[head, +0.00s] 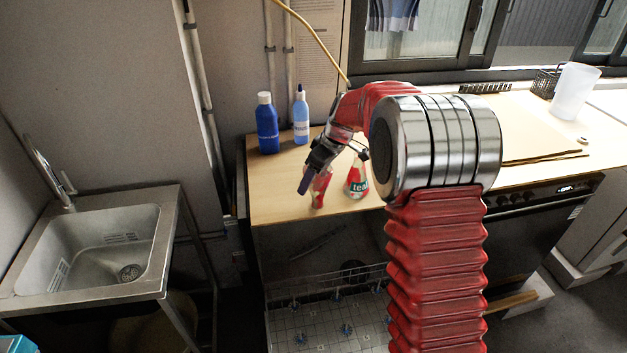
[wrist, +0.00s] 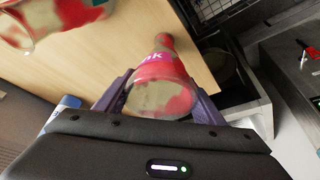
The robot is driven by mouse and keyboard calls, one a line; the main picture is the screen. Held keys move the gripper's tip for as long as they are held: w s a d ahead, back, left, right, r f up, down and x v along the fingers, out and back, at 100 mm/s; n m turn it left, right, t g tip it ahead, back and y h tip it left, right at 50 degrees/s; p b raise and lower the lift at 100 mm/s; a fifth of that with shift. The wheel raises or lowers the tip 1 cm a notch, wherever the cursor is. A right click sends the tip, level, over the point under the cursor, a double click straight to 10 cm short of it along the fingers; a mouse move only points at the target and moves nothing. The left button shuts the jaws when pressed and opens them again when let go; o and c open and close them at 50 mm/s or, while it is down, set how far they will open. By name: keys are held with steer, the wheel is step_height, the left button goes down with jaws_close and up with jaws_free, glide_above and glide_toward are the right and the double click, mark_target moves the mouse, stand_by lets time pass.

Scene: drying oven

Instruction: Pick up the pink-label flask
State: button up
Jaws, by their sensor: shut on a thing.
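The pink-label flask (wrist: 162,75) is between the two purple fingers of my gripper (wrist: 160,98) in the wrist view. It has red and beige patches, and the end of its label reads "nk". In the head view my gripper (head: 314,180) points down over the table and is shut on this flask (head: 320,190). The fingers hide part of it. I cannot tell whether its base touches the table. The teal-label flask (head: 357,180) stands just to the right, apart from it. A second similar flask (wrist: 60,18) shows at the upper left of the wrist view.
Two blue bottles (head: 267,125) (head: 301,117) stand at the back left of the wooden table (head: 275,195). An open wire rack (head: 345,280) lies below the table's front edge. A sink (head: 110,250) is at the left. The table's left front is clear.

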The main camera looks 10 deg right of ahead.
step_height(320, 180, up, 10)
stand_by(0.6)
steer(key=shift+f, duration=0.1)
stand_by(0.3)
